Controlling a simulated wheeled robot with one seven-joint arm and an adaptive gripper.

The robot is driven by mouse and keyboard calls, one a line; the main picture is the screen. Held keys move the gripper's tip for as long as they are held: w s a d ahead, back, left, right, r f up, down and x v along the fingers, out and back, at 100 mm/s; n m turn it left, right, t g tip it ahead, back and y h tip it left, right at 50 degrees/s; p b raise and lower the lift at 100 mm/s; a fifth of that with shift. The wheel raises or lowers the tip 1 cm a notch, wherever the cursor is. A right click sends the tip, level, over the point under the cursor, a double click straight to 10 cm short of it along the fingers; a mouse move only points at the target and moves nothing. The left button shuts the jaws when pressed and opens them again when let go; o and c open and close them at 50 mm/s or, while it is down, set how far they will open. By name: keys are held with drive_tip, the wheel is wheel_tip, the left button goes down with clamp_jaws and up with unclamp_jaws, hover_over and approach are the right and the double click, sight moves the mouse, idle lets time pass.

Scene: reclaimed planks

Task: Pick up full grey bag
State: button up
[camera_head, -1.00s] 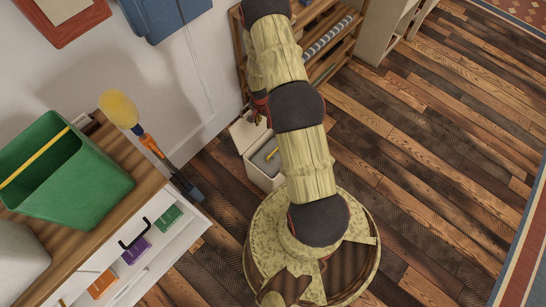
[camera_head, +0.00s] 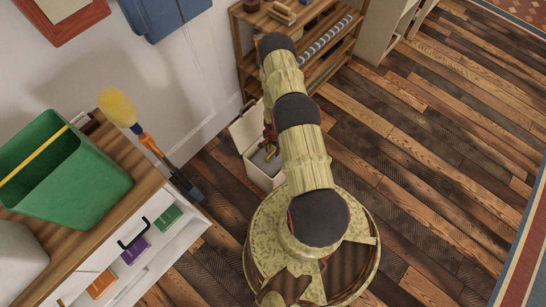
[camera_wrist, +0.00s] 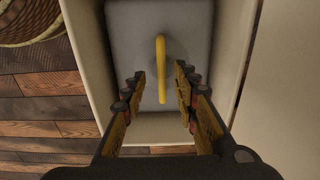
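The grey bag (camera_wrist: 119,55) sits inside an open cream bin (camera_wrist: 88,60), with a yellow loop handle (camera_wrist: 161,68) standing up from its top. In the head view only a small patch of the bag (camera_head: 259,159) shows inside the bin (camera_head: 262,178). My gripper (camera_wrist: 160,72) is open, with one finger on each side of the yellow handle and a visible gap to both. In the head view my gripper (camera_head: 269,143) is at the bin's mouth and partly hidden by my arm.
The bin's raised lid (camera_wrist: 282,90) stands close to the right of my gripper. A wooden rack (camera_head: 285,40) is behind the bin. A counter with a green bucket (camera_head: 75,170) is at left, with a yellow-headed duster (camera_head: 118,108) beside it. The plank floor (camera_head: 430,150) at right is clear.

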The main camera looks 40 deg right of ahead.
sight(273, 152)
drive_tip(key=shift+w+f+b, duration=0.15)
drive_tip(key=shift+f+b, duration=0.65)
drive_tip(key=shift+f, duration=0.95)
drive_tip(key=c, duration=0.4)
drive_tip(key=c, duration=0.3)
clamp_jaws()
